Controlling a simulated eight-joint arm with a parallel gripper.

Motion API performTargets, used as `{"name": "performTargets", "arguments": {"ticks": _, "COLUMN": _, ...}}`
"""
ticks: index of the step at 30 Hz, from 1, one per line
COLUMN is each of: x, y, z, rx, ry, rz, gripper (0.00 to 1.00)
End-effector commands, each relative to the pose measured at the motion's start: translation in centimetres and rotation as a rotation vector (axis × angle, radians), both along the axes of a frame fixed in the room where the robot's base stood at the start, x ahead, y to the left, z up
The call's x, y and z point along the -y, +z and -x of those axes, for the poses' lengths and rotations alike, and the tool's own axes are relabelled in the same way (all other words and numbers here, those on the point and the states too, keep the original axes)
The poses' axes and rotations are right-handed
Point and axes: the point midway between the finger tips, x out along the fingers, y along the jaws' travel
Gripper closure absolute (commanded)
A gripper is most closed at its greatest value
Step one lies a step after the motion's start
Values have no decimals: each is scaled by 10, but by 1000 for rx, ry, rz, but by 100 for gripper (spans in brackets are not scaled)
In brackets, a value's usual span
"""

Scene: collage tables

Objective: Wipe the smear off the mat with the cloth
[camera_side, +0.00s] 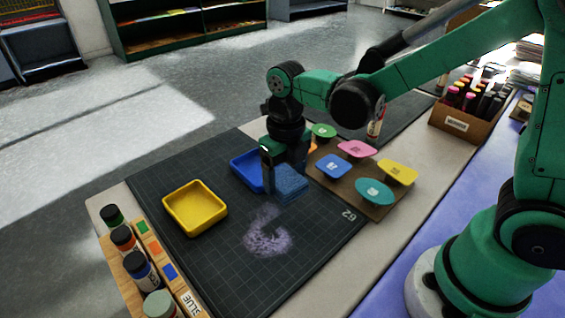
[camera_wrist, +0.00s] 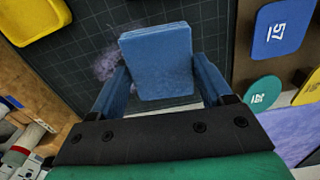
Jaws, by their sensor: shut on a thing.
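The blue cloth (camera_side: 289,183) is a folded pad held between the fingers of my gripper (camera_side: 284,172). In the wrist view the cloth (camera_wrist: 157,58) sits between both fingers of my gripper (camera_wrist: 160,82). The dark gridded mat (camera_side: 205,272) lies on the table. The pale purple smear (camera_side: 267,234) is on the mat, nearer the side camera than the cloth. In the wrist view the smear (camera_wrist: 106,63) shows left of the cloth and partly behind it. I cannot tell whether the cloth touches the mat.
A yellow tray (camera_side: 195,208) stands on the mat at left. A blue tray (camera_side: 243,172) is partly hidden behind my gripper. A brown board (camera_side: 345,198) with several coloured numbered plates lies right. A rack of bottles (camera_side: 150,262) stands front left. The mat's front is clear.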

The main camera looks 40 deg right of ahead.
Motion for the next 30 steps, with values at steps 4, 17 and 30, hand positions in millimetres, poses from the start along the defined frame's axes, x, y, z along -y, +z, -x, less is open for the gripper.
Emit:
{"name": "performTargets", "arguments": {"ticks": 4, "x": 0, "y": 0, "z": 0, "rx": 0, "ry": 0, "rz": 0, "gripper": 78}}
{"name": "performTargets", "arguments": {"ticks": 17, "x": -40, "y": -1, "z": 7, "rx": 0, "ry": 11, "rz": -1, "gripper": 78}}
{"name": "performTargets", "arguments": {"ticks": 30, "x": -111, "y": -10, "z": 34, "rx": 0, "ry": 0, "rz": -3, "gripper": 78}}
